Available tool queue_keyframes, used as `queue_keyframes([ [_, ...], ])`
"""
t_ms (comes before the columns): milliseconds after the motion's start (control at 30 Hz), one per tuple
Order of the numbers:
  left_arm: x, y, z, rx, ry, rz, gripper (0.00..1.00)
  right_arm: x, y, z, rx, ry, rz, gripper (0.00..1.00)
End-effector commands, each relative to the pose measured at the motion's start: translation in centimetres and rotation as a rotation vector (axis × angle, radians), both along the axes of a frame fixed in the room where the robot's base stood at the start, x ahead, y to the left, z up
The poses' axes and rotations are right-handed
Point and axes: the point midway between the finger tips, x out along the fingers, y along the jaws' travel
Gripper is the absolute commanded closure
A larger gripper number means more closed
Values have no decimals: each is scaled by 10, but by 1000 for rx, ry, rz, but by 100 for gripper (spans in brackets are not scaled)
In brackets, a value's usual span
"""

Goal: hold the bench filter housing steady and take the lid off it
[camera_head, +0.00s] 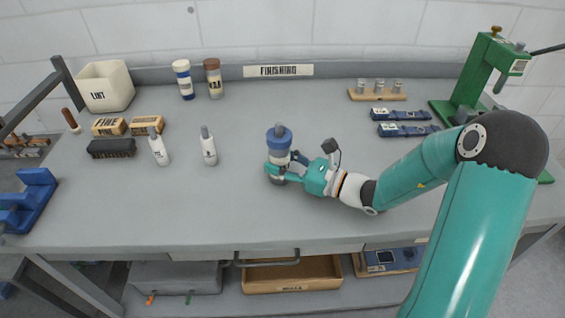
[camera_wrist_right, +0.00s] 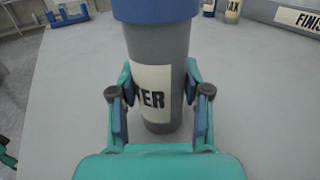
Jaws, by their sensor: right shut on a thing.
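The filter housing (camera_wrist_right: 174,50) is a grey upright cylinder with a cream label, of which "TER" shows in the right wrist view. Its blue lid (camera_head: 279,138) sits on top, with a small grey knob above it in the head view. The lid's lower part also shows at the top of the right wrist view (camera_wrist_right: 156,9). My right gripper (camera_head: 279,172) has its fingers on both sides of the housing's body, below the lid, and is shut on it. The housing stands on the bench. My left gripper is not in view.
Two white bottles (camera_head: 208,147) stand left of the housing. Behind are two lidded jars (camera_head: 183,80), a cream LINT bin (camera_head: 105,87) and several small blocks. A green press (camera_head: 470,85) and blue tools (camera_head: 402,114) are at the right. Bench around the housing is clear.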

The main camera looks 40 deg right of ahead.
Motion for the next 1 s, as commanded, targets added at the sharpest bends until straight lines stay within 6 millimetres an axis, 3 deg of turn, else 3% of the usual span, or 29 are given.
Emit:
queue_keyframes([
  [267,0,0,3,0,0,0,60,0,0,32,-4,-9,0,98],
  [700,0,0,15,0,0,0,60,-1,0,150,-5,-10,-2,98],
  [1000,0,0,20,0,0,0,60,0,-1,194,-2,-5,-1,98],
])
